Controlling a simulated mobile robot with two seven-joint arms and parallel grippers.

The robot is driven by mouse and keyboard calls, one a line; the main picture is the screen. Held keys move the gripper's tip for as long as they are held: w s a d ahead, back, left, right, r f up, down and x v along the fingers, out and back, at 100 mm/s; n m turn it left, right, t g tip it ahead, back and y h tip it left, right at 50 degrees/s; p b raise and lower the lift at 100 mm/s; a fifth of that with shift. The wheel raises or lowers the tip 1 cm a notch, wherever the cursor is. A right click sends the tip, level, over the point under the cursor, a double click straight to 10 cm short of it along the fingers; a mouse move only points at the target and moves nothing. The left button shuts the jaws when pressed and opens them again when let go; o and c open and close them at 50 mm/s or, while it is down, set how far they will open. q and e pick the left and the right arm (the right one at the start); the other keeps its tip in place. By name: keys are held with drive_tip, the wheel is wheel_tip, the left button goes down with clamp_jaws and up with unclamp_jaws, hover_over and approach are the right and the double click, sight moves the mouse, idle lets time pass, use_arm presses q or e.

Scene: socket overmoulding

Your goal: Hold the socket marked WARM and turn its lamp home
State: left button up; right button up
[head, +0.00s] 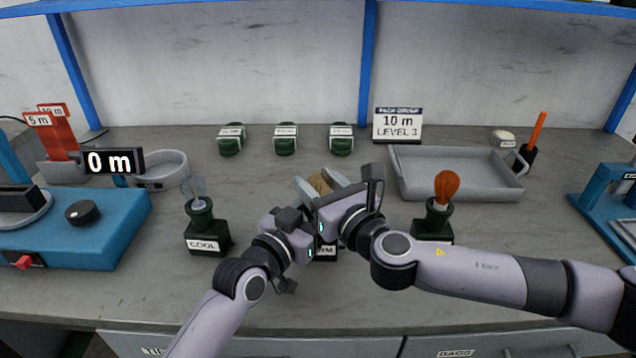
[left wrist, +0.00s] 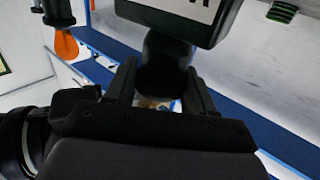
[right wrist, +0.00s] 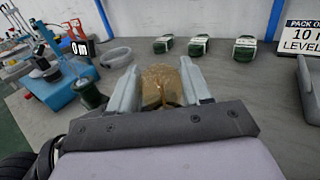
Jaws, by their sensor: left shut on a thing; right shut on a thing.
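The socket marked WARM (head: 326,252) stands mid-bench, mostly hidden behind my grippers; only the end of its label shows. In the left wrist view my left gripper (left wrist: 162,82) is shut on the dark neck of this socket (left wrist: 168,52), below its body in that picture. My right gripper (head: 321,184) is above it, its pale pads shut on a tan, amber-tinted lamp (head: 319,183). The lamp also shows between the pads in the right wrist view (right wrist: 160,86). Where lamp and socket meet is hidden.
The COOL socket (head: 207,237) with a clear lamp stands left. Another dark socket (head: 434,222) with an orange lamp (head: 446,186) stands right, close to my right arm. Behind are several green-black packs (head: 285,140), a PACK GROUP sign (head: 397,124) and a grey tray (head: 455,190).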

drive_tip(key=shift+r, duration=0.2)
drive_tip(key=o, duration=1)
drive_tip(key=shift+f, duration=0.1)
drive_tip(key=shift+s, duration=0.1)
drive_tip(key=shift+s+d, duration=0.2)
drive_tip(key=shift+s, duration=0.05)
drive_tip(key=v, duration=1.1)
drive_tip(key=shift+s+d, duration=0.1)
